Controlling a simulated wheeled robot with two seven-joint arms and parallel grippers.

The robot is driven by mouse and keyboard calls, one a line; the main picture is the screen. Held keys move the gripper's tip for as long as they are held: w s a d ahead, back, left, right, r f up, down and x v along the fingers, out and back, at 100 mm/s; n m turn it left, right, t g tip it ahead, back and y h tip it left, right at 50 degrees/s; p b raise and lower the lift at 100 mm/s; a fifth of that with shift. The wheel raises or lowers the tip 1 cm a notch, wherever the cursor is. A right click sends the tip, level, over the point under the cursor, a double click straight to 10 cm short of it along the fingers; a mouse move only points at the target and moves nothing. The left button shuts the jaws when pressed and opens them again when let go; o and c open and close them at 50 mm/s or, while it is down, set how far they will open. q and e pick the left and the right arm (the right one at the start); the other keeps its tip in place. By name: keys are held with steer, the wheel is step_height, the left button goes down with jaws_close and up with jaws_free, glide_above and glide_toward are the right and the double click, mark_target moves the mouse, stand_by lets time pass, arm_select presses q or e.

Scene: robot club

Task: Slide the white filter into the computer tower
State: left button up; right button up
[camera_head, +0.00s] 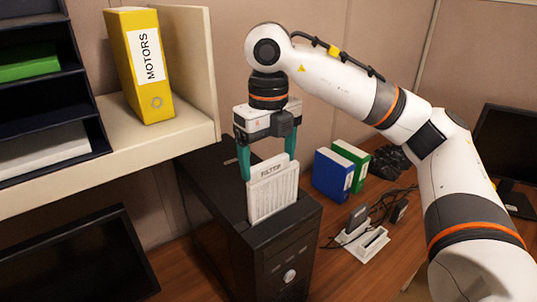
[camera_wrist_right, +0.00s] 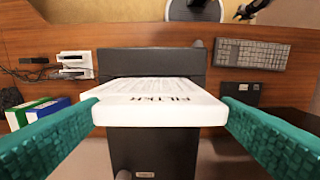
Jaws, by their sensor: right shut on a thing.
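The white filter (camera_head: 273,192) is a ribbed panel with lettering on its top part. It stands upright at the top of the black computer tower (camera_head: 290,245), its lower end at the top opening. How deep it sits is hard to tell. My right gripper (camera_head: 268,162) is above the tower, its teal fingers on either side of the filter, shut on it. In the right wrist view the filter (camera_wrist_right: 160,103) lies between the two teal fingers, with the tower (camera_wrist_right: 150,152) below it. My left gripper is in neither view.
A shelf (camera_head: 110,165) with a yellow binder (camera_head: 141,62) stands left of the tower. Blue (camera_head: 333,174) and green (camera_head: 352,158) binders, cables and a white stand (camera_head: 365,243) are on the desk to the right. A monitor (camera_head: 508,150) is at the far right.

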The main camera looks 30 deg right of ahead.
mark_target(268, 179)
steer(key=shift+f+b, duration=3.35)
steer(key=shift+f, duration=0.85)
stand_by(1.3)
steer(key=o, duration=1.1)
steer(key=shift+r+p, duration=3.45)
steer(key=shift+r, duration=0.1)
